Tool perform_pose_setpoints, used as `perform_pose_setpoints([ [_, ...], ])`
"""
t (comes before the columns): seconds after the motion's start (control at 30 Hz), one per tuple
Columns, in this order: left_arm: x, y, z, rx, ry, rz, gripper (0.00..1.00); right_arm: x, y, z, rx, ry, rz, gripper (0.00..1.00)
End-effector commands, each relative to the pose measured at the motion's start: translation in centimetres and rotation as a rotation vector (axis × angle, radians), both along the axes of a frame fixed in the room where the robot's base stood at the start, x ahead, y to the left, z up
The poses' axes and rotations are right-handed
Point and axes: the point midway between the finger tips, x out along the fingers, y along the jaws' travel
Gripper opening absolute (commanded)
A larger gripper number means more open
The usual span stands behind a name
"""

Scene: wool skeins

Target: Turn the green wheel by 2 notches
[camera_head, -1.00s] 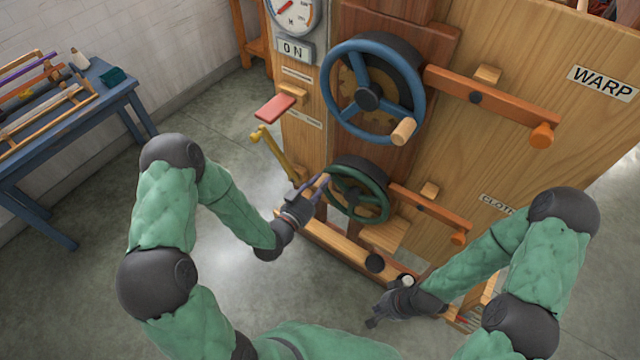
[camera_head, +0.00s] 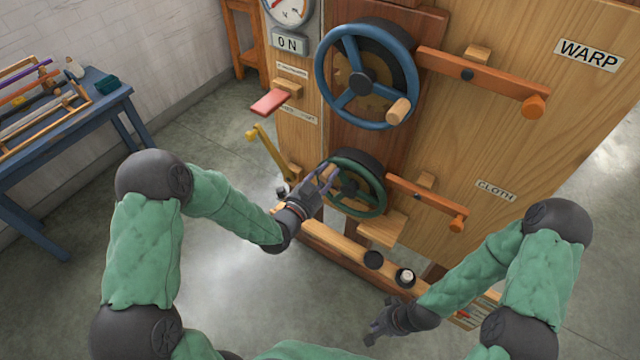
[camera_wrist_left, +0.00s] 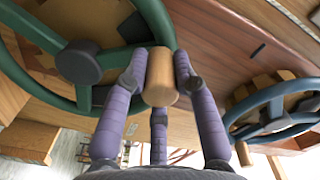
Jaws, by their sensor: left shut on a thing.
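The green wheel (camera_head: 359,210) is on the lower part of the wooden loom frame, below the blue wheel (camera_head: 326,64). In the left wrist view the green wheel (camera_wrist_left: 112,104) fills the upper left, with its dark hub beside my fingers. My left gripper (camera_head: 322,178) is at the upper left of the green wheel's rim. In the left wrist view its purple fingers (camera_wrist_left: 160,75) are shut around the wooden handle knob (camera_wrist_left: 159,85). My right gripper (camera_head: 378,332) hangs low in front of the frame, away from the wheel; its finger opening is unclear.
Orange levers stand right of the blue wheel (camera_head: 500,78) and right of the green wheel (camera_head: 430,204). A yellow lever (camera_head: 270,152) and red pedal-like paddle (camera_head: 270,102) stick out at left. A blue table (camera_head: 110,98) with tools stands far left.

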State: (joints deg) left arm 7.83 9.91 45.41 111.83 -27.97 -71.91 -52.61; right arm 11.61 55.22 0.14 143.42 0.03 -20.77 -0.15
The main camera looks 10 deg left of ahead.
Motion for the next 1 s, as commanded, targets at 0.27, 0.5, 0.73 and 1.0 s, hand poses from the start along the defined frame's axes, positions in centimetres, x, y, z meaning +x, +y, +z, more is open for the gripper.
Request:
perform_pose_setpoints([
  [0.27,-0.8,-2.3,0.9,0.242,-0.094,-0.002,0.00,0.0,0.0,-2.9,0.000,0.000,0.000,0.00],
  [0.5,-1.5,-4.0,1.3,0.422,-0.159,-0.001,0.00,0.0,0.0,-4.7,0.000,0.000,0.000,0.00],
  [0.73,-1.8,-5.1,1.4,0.540,-0.199,0.001,0.00,0.0,0.0,-5.8,0.000,0.000,0.000,0.00],
  [1.0,-2.1,-5.7,1.4,0.604,-0.219,0.000,0.00,0.0,0.0,-6.3,0.000,0.000,0.000,0.00],
])
